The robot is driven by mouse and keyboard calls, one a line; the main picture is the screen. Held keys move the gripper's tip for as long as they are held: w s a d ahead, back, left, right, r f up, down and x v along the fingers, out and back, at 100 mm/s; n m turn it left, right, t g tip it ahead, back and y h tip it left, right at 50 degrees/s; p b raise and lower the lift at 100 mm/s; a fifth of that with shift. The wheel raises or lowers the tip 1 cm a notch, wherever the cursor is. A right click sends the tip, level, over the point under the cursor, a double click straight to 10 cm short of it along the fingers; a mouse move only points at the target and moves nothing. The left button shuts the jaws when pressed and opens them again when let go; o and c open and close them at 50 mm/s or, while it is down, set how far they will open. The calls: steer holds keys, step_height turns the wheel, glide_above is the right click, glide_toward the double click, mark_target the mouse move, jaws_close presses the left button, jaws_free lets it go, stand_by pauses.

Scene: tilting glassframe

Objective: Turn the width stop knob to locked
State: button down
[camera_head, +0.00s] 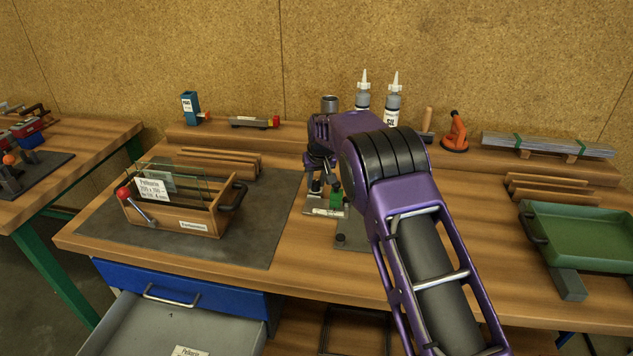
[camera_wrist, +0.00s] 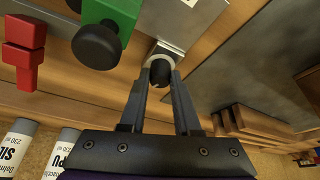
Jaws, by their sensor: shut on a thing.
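My gripper (camera_wrist: 161,70) is shut on a small dark knob (camera_wrist: 160,74) in the wrist view. A pale round ring (camera_wrist: 161,60) surrounds the knob beside a grey metal plate (camera_wrist: 182,22). A green block (camera_wrist: 108,14) with a larger black knob (camera_wrist: 97,46) stands beside my fingers, apart from them. In the head view my gripper (camera_head: 315,188) reaches down left of the green block (camera_head: 336,200), and my arm hides part of this fixture. I cannot read any locked or unlocked mark.
A wooden box (camera_head: 180,215) holding glass panes stands on a dark mat (camera_head: 265,245) at left. A green tray (camera_head: 585,235) is at right. Two bottles (camera_head: 392,108) stand behind my arm. A drawer (camera_head: 170,330) hangs open in front. A red part (camera_wrist: 24,55) lies near the green block.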

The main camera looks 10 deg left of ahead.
steer(key=m+h, duration=0.1)
steer(key=m, duration=0.1)
steer(key=m+h, duration=0.1)
steer(key=m, duration=0.2)
steer(key=shift+a+m+t, duration=0.2)
steer(key=shift+m+t, duration=0.1)
steer(key=m+h+p, duration=0.1)
steer(key=m, duration=0.3)
steer(key=shift+m+h+p, duration=0.3)
steer(key=shift+m+h, duration=0.1)
steer(key=shift+m+g, duration=0.3)
steer(key=shift+g, duration=0.1)
steer(key=c, duration=0.6)
jaws_free()
steer(key=shift+a, duration=0.1)
steer(key=v, duration=1.7)
steer(key=shift+s+a+r, duration=0.1)
steer(key=shift+s+a, duration=0.1)
steer(key=shift+s, duration=0.05)
